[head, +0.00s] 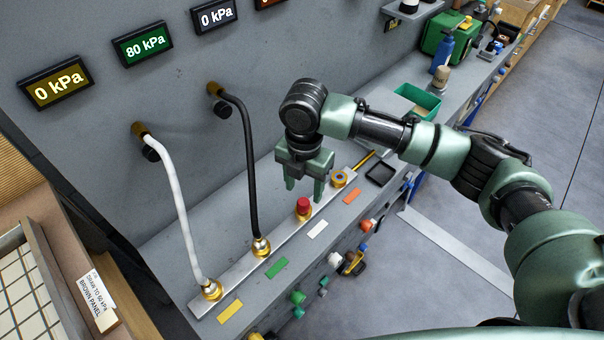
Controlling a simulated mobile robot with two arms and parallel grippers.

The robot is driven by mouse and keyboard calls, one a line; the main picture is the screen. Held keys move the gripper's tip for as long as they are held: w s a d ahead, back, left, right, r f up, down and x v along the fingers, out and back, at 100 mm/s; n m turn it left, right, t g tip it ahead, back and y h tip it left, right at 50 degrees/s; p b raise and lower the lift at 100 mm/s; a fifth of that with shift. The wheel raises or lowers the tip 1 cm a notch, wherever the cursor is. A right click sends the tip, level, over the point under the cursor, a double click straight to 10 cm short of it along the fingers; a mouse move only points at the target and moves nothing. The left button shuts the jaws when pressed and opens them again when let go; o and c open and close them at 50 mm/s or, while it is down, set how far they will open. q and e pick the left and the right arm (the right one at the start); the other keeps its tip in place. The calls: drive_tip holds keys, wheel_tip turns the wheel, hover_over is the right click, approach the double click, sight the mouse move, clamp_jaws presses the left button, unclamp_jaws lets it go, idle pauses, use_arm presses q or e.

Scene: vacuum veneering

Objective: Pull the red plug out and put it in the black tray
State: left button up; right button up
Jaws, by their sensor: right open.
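The red plug (303,204) sits upright in a brass fitting on the metal strip along the bench, between the black hose's fitting and an uncapped brass fitting (339,179). My right gripper (304,189) points down with its fingers apart, just above and behind the plug in the picture. I cannot tell whether the fingers touch the plug; they look empty. The small black tray (381,173) lies on the bench to the right of the gripper and looks empty. My left gripper is not in view.
A white hose (178,210) and a black hose (250,165) run from the wall to brass fittings on the left. Coloured labels lie along the strip's front. A green bin (418,99) stands beyond the tray. Pressure displays (142,44) hang on the wall.

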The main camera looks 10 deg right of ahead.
sight(304, 201)
wheel_tip(304, 201, down, 4)
drive_tip(key=shift+f, duration=1.05)
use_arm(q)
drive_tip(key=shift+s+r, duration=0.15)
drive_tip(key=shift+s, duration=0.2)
use_arm(e)
clamp_jaws()
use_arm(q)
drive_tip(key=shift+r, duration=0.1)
use_arm(e)
drive_tip(key=shift+r, duration=0.1)
